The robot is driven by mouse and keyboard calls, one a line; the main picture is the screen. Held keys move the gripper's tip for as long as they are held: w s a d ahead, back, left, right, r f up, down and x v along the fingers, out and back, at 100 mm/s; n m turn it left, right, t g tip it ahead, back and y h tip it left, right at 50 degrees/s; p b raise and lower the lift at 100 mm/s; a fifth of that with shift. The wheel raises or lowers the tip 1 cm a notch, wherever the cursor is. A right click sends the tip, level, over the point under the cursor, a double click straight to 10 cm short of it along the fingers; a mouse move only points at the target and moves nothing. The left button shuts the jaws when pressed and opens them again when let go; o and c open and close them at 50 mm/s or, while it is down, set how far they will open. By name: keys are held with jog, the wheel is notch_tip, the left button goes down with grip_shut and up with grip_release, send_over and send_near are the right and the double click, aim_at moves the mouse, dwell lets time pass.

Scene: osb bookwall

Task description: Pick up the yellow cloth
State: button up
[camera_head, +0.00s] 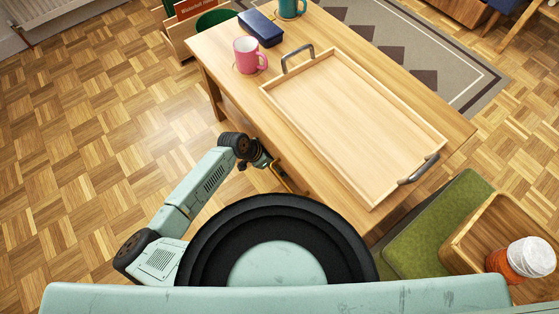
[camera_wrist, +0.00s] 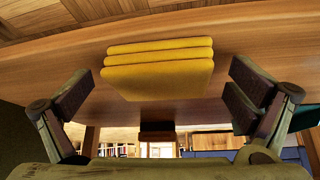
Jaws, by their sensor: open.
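The yellow cloth (camera_wrist: 158,66) is a neat folded stack with several layers, lying on a brown wooden surface (camera_wrist: 60,70) in the wrist view. My gripper (camera_wrist: 160,90) is open, one finger to each side of the cloth in the picture. The cloth is ahead of the fingers, with visible gaps on both sides and nothing held. In the head view my gripper (camera_head: 276,170) is low beside the long edge of the wooden table (camera_head: 230,90). I cannot clearly make out the cloth there.
A wooden tray (camera_head: 350,120) with dark handles fills much of the tabletop. A pink mug (camera_head: 249,55), a dark blue box (camera_head: 261,28) and a teal mug (camera_head: 290,8) stand behind it. A green cushioned seat (camera_head: 435,235) is at right. The parquet floor at left is clear.

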jog(key=shift+c, duration=0.4)
jog(key=c, duration=1.1)
jog(key=shift+r, duration=0.15)
jog(key=shift+a+r+p, duration=0.1)
jog(key=shift+a+p, duration=0.05)
jog(key=shift+p, duration=0.25)
jog(key=s+a, duration=0.2)
jog(key=a, duration=0.3)
jog(key=s+a+p, duration=0.1)
jog(key=s+a, duration=0.2)
jog(key=a, duration=0.2)
jog(key=s+a, duration=0.2)
jog(key=a, duration=0.4)
jog(key=shift+s+a, duration=0.1)
jog(key=shift+s, duration=0.15)
jog(key=o, duration=0.6)
jog(key=c, duration=0.5)
